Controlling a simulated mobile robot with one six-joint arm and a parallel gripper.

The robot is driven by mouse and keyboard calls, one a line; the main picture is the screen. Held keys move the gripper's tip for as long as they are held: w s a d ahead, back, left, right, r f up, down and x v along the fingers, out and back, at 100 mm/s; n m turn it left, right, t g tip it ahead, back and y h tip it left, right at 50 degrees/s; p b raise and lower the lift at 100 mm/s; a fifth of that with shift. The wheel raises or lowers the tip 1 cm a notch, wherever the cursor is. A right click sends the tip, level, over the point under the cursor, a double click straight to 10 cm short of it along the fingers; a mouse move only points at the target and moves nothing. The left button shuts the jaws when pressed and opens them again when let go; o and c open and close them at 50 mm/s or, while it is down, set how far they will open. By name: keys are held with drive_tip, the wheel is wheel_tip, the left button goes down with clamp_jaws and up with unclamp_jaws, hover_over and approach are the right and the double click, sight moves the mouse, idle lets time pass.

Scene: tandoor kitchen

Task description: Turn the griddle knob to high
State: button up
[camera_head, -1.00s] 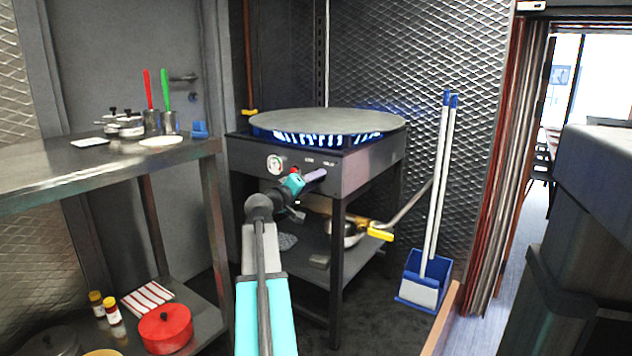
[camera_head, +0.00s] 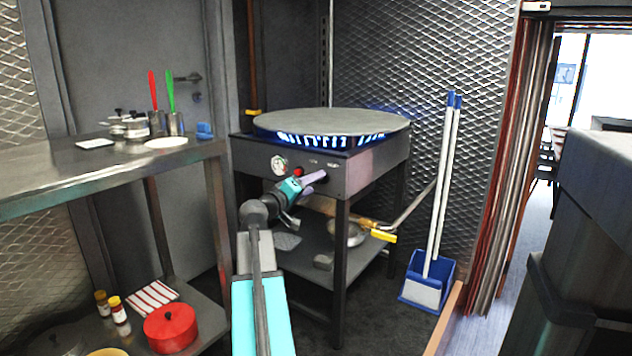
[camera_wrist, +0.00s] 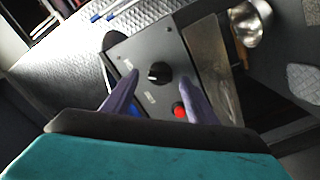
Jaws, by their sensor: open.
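The griddle (camera_head: 330,122) is a round grey plate on a dark stand, with blue flames under its rim. Its front panel (camera_head: 345,178) carries a gauge and a red button. In the wrist view the black griddle knob (camera_wrist: 158,73) sits on the panel, with small labels around it and the red button (camera_wrist: 180,112) near it. My gripper (camera_wrist: 152,92) is open, its two purple fingers either side of the knob's near side and apart from it. In the head view my gripper (camera_head: 314,178) is at the panel and hides the knob.
A steel table (camera_head: 190,153) with pots and utensils stands at left, with a red pot (camera_head: 170,327) on its lower shelf. A yellow-handled gas valve (camera_head: 383,236) is below the griddle. A blue dustpan (camera_head: 428,280) stands right.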

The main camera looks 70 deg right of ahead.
drive_tip(key=p+v, duration=0.2)
drive_tip(key=v, duration=0.8)
drive_tip(key=shift+a+p, duration=0.2)
drive_tip(key=shift+p, duration=0.15)
drive_tip(key=shift+s, duration=0.15)
